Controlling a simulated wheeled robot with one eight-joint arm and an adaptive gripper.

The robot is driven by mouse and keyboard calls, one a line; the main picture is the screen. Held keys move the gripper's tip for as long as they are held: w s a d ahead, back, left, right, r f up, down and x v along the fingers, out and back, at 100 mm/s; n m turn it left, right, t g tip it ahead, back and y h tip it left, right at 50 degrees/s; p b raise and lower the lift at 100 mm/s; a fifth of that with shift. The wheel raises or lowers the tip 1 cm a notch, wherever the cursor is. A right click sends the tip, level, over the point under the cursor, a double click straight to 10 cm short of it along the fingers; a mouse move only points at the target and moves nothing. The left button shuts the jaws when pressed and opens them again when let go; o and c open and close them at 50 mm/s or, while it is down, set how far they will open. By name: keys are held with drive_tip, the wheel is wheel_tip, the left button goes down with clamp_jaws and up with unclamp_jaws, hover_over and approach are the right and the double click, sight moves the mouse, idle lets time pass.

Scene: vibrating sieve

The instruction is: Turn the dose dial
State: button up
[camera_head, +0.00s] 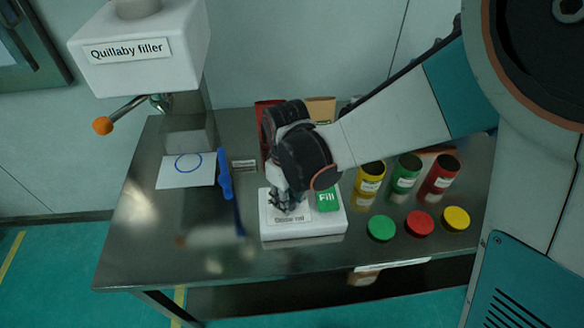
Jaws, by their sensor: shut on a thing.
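The dose unit (333,227) is a low white box near the front edge of the steel table. It has a green "Fill" button (328,201) on its right side and a white label at its front. My gripper (288,204) points down onto the left part of the box, its fingers shut on the dose dial. The fingers and wrist hide the dial, so its setting cannot be read.
The white Quillaby filler (140,75) with an orange-knobbed lever (103,126) stands at the back left. A white sheet with a blue circle (173,171) lies below it. A blue tool (224,176) is left of the box. Yellow (369,178), green (405,173) and red (440,176) canisters stand right.

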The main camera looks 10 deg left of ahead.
drive_tip(key=m, duration=0.6)
drive_tip(key=shift+m, duration=0.3)
drive_tip(key=m, duration=0.6)
drive_tip(key=shift+m, duration=0.4)
drive_tip(key=o, duration=1.1)
drive_tip(key=shift+n, duration=0.3)
